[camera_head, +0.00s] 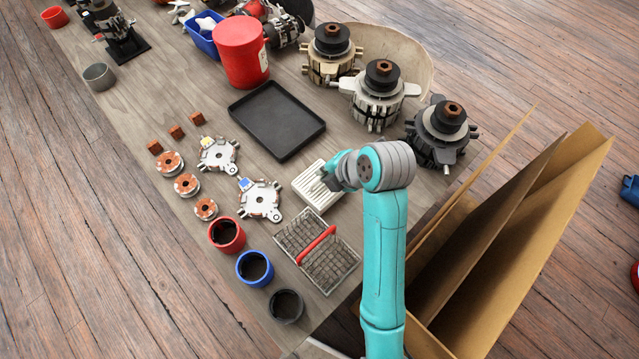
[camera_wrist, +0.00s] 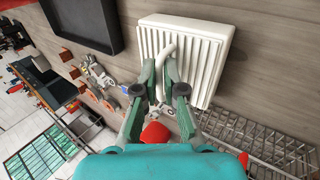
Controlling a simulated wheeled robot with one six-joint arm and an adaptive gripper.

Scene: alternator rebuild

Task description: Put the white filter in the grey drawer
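The white filter (camera_head: 317,186) is a flat, ribbed white block at the table's near right edge. In the wrist view the filter (camera_wrist: 192,48) shows its parallel ribs and a curved white handle on top. My gripper (camera_wrist: 161,76) is at this handle, with a green finger on each side and no clear gap between. It appears shut on the handle. In the head view my gripper (camera_head: 332,178) is over the filter and partly hides it. I cannot tell whether the filter is lifted. The grey drawer is not seen in either view.
A wire basket (camera_head: 336,264) with a red handle stands close to the filter. A black tray (camera_head: 277,118) lies behind it. Red (camera_head: 227,235), blue (camera_head: 255,267) and dark grey (camera_head: 286,305) cups line the near edge. Several alternators stand at right; a cardboard box (camera_head: 505,240) is beside the table.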

